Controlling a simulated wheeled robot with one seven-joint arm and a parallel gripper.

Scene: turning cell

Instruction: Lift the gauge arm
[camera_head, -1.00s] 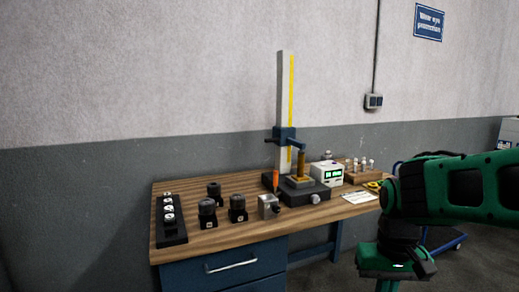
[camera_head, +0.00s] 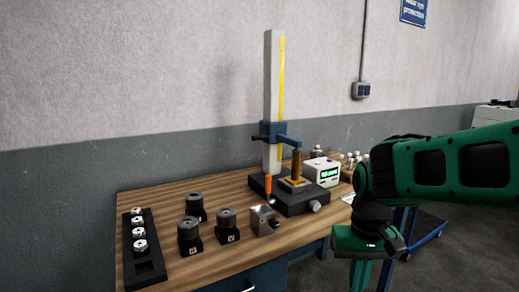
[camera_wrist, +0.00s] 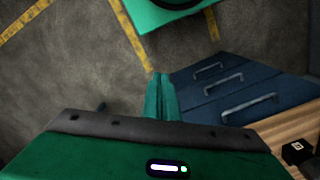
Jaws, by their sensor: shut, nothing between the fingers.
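The height gauge stands on the wooden bench, with a tall pale column (camera_head: 272,95) with a yellow scale and a dark base (camera_head: 300,203). Its blue gauge arm (camera_head: 286,138) reaches right from the column, low down, and ends above a brass-coloured piece (camera_head: 296,165) on the base.
On the bench (camera_head: 180,190) stand several dark round parts (camera_head: 189,232), a rack (camera_head: 143,250) with silver pieces, a small metal block (camera_head: 263,218) and a readout box (camera_head: 321,171). Blue drawers (camera_wrist: 225,90) front the bench. A blue cart (camera_head: 425,232) stands behind my arm.

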